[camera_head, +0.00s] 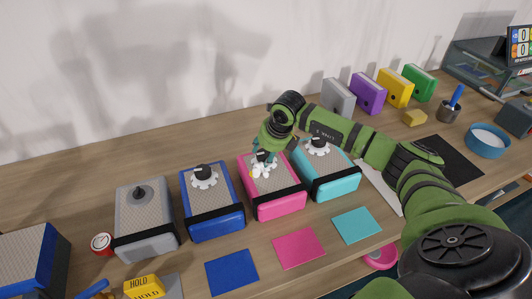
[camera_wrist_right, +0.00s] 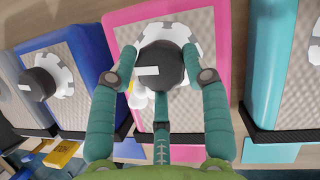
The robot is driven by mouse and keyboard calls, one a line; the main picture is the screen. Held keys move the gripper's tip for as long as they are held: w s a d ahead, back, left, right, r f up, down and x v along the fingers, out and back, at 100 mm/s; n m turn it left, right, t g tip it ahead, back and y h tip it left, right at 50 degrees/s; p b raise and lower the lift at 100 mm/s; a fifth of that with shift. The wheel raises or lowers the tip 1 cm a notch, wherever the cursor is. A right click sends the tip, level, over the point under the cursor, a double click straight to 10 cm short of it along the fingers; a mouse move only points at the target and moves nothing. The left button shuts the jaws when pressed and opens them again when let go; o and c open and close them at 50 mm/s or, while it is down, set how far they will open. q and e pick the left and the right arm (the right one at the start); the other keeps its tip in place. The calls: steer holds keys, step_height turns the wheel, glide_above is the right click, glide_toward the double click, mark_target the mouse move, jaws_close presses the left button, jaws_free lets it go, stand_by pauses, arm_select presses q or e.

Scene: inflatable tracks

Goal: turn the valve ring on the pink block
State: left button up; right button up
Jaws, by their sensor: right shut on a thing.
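The pink block (camera_head: 280,208) stands on the table between the blue and teal blocks. Its patterned top carries a white scalloped valve ring around a black knob. In the right wrist view the pink block (camera_wrist_right: 222,18) fills the middle, with the valve ring (camera_wrist_right: 172,32) and black knob (camera_wrist_right: 160,68) between my fingers. My right gripper (camera_head: 262,158) reaches down onto the block from above. In the right wrist view its teal fingers (camera_wrist_right: 160,58) are closed around the valve, which partly hides the ring. My left gripper is not in view.
The blue block (camera_head: 215,228) and teal block (camera_head: 332,188) stand close on either side, each with its own valve. A grey block (camera_head: 146,245) stands further left. Pink (camera_head: 298,248), blue (camera_head: 232,271) and teal (camera_head: 357,226) mats lie in front. A wall rises behind.

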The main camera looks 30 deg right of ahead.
steer(key=shift+w+r+m+h+b, duration=0.2)
steer(key=shift+m+h+b, duration=0.25)
steer(key=shift+m, duration=0.45)
steer(key=shift+r+m, duration=0.1)
steer(key=shift+m, duration=0.4)
steer(key=shift+w+r, duration=0.1)
steer(key=o, duration=1.1)
steer(key=shift+f, duration=0.2)
steer(key=v, duration=1.2)
steer(key=shift+a+f, duration=0.1)
